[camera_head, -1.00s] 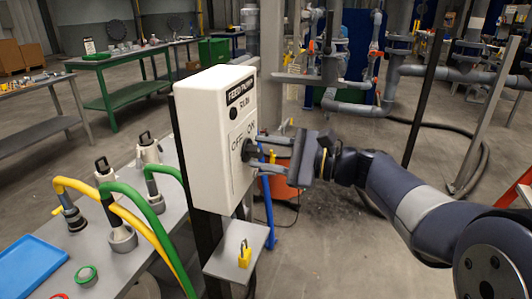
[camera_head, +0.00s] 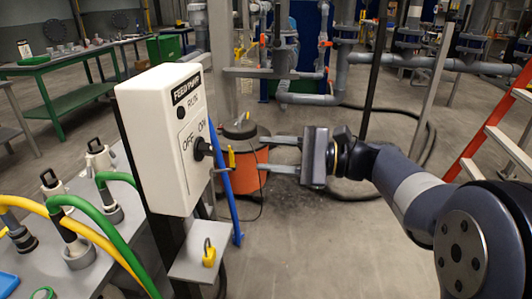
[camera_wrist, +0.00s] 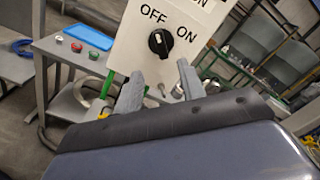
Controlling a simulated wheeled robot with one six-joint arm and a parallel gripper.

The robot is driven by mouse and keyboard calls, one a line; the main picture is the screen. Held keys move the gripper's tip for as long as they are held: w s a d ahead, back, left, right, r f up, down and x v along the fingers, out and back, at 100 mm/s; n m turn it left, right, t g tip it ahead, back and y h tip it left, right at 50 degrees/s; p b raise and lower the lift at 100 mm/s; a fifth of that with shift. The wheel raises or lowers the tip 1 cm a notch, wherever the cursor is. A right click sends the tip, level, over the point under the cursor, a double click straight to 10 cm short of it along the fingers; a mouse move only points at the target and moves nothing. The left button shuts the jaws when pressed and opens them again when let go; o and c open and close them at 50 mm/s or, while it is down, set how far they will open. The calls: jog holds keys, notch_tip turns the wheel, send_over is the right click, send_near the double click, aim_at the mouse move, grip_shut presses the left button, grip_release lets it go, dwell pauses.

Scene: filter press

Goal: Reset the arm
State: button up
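My arm reaches in from the right in the head view. My gripper (camera_head: 268,153) is open and empty, its two grey fingers apart and pointing left toward the white feed pump box (camera_head: 158,140). A clear gap lies between the fingertips and the box. The box's black knob (camera_head: 203,148) stands between the OFF and ON labels. In the wrist view my gripper (camera_wrist: 158,82) also shows open, with the black knob (camera_wrist: 160,42) beyond the fingers; its white mark points up and left, toward OFF.
A small shelf with a yellow padlock (camera_head: 209,253) sits below the box. An orange drum (camera_head: 247,165) stands behind the fingers. A table with hoses (camera_head: 80,255) is at the left, a red ladder (camera_head: 490,125) at the right. Open floor lies below my gripper.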

aim_at(213, 150)
jog(key=a, duration=1.1)
jog(key=shift+w, duration=0.4)
jog(key=shift+d, duration=0.1)
